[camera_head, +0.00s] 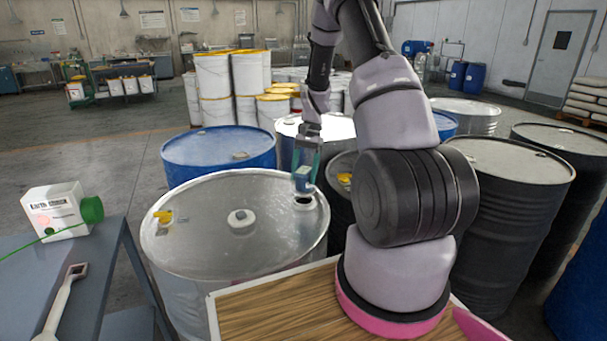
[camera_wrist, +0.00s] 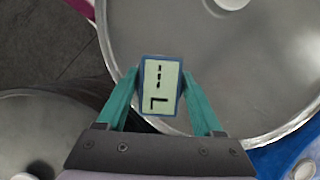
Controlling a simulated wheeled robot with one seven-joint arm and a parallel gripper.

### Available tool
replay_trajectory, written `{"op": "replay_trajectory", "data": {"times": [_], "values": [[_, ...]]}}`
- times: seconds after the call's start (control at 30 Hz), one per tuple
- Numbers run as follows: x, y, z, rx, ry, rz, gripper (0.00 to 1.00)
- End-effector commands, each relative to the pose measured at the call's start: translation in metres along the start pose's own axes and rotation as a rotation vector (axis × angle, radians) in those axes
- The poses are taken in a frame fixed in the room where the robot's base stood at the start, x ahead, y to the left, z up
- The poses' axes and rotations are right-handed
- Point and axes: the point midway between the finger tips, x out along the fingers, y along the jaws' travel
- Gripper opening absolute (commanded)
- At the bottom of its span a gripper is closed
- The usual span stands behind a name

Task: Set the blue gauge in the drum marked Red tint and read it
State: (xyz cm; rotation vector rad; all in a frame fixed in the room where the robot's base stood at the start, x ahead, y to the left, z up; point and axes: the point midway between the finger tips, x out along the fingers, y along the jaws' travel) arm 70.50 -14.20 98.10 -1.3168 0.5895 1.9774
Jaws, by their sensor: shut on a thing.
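My gripper (camera_head: 305,168) has teal fingers, shut on the blue gauge (camera_head: 302,181). In the wrist view my gripper (camera_wrist: 160,95) grips the gauge (camera_wrist: 161,87) by its sides, and its pale display faces the camera with dark segments I cannot read for sure. In the head view the gauge is over the right part of a silver drum (camera_head: 210,220), near a dark round opening (camera_head: 305,202) in its lid. I cannot tell whether any part of the gauge is in the opening. No Red tint marking shows on any drum.
A blue drum (camera_head: 218,148) stands behind the silver one, and dark drums (camera_head: 515,190) stand at right. A yellow fitting (camera_head: 162,216) and a grey cap (camera_head: 241,219) sit on the silver lid.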

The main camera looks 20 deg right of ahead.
Motion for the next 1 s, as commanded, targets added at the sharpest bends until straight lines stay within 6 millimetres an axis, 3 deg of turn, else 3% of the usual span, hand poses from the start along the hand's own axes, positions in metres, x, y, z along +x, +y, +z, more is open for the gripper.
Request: {"op": "replay_trajectory", "data": {"times": [1.0], "values": [[0.012, 0.0, -0.005, 0.0, 0.0, 0.0, 0.0]]}}
